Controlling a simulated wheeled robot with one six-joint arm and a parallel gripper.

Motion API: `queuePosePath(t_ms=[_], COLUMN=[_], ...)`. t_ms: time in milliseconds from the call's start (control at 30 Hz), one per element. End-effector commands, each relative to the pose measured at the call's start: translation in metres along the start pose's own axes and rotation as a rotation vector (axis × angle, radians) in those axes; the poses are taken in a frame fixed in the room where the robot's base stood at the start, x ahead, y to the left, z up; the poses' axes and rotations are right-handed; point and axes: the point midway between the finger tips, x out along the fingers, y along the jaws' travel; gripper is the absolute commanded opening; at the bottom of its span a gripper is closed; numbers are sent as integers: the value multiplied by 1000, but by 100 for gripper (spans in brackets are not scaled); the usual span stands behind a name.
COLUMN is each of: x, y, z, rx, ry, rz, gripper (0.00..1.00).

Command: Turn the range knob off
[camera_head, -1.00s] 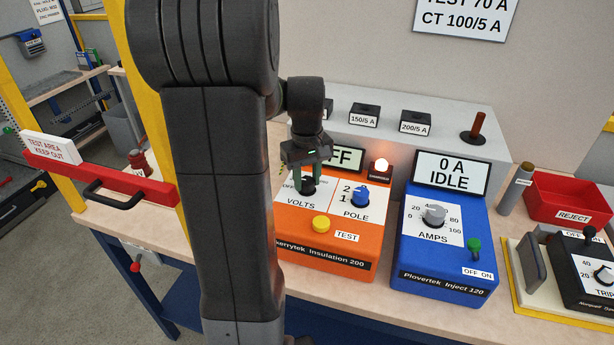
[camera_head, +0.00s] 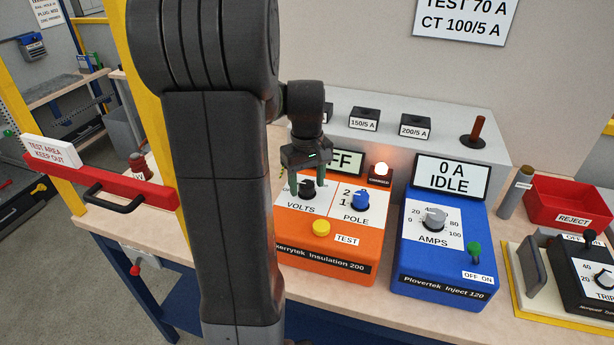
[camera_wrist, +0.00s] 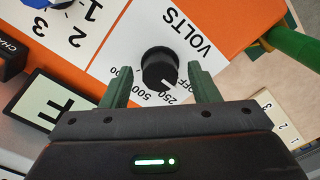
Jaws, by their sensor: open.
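The range knob (camera_wrist: 160,68) is a black round knob marked VOLTS on the orange insulation tester (camera_head: 325,258). It also shows in the head view (camera_head: 307,187). In the wrist view its pale pointer mark lies near the 250 and OFF labels; I cannot tell exactly which it meets. My gripper (camera_wrist: 160,86) is open, with one green finger on each side of the knob and visible gaps between. In the head view my gripper (camera_head: 308,178) is over the VOLTS dial, and a finger covers part of its scale. The tester's display (camera_head: 347,162) shows "FF", its left part hidden.
A blue POLE knob (camera_head: 360,199) and yellow TEST button (camera_head: 321,228) sit close by. An orange-white lamp (camera_head: 381,169) glows behind them. The blue injector (camera_head: 440,260) reads "0 A IDLE" to the right. A red barrier (camera_head: 105,183) stands at left.

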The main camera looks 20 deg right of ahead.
Motion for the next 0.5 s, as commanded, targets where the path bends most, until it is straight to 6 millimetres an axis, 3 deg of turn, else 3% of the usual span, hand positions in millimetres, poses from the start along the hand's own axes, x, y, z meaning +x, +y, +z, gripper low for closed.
queuePosePath(t_ms=[167, 500], x=[-15, -91], y=[0, 0], z=[-1, -1], rx=[0, 0], ry=[3, 6], rz=[2, 3], gripper=[55, 55])
